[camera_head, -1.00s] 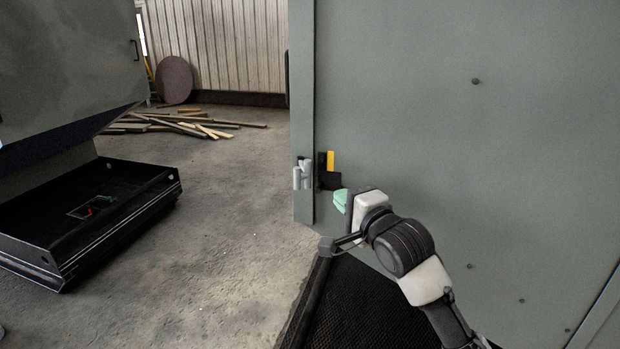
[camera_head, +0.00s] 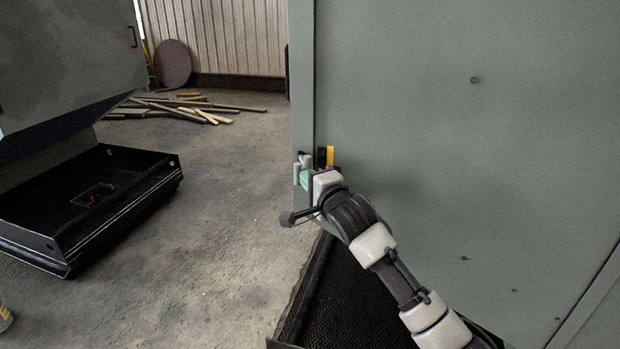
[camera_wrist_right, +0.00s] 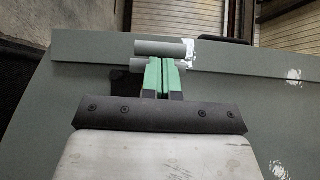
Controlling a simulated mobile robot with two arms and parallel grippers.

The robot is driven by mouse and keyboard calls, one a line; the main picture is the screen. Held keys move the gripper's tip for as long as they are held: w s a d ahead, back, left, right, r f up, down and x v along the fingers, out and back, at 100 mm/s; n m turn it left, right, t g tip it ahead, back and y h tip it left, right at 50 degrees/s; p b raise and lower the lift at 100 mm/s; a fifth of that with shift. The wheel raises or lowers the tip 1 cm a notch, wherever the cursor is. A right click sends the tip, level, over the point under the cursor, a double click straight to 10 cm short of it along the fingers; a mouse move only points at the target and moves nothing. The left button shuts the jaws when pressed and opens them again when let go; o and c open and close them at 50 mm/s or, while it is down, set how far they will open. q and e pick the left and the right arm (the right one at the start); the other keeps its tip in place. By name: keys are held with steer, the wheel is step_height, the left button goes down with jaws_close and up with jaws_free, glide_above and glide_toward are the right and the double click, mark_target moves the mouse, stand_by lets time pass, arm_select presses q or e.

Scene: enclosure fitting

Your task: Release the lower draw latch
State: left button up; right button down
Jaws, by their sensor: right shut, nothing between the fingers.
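The lower draw latch sits at the left edge of the grey enclosure door (camera_head: 450,130). Its yellow lever (camera_head: 330,156) stands upright beside a black part, and its grey metal catch (camera_head: 301,162) is on the edge strip. My right gripper (camera_head: 304,178) is at the latch, its green fingertips in front of the catch and hiding part of it. In the right wrist view the green fingers (camera_wrist_right: 161,74) are shut together with nothing between them, their tips at the grey cylindrical piece (camera_wrist_right: 160,47). I cannot tell whether they touch it. My left gripper is not in view.
A black mesh mat (camera_head: 345,305) lies below the door. An open black tray-like base (camera_head: 120,215) stands on the floor at left. Loose planks (camera_head: 190,108) and a round brown disc (camera_head: 173,63) are at the back. The concrete floor between is clear.

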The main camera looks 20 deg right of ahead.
steer(key=shift+m+h, duration=0.6)
steer(key=shift+h, duration=0.3)
steer(key=a, duration=0.1)
steer(key=w+a, duration=0.1)
steer(key=a, duration=0.3)
steer(key=shift+w+b, duration=0.3)
steer(key=shift+d, duration=0.1)
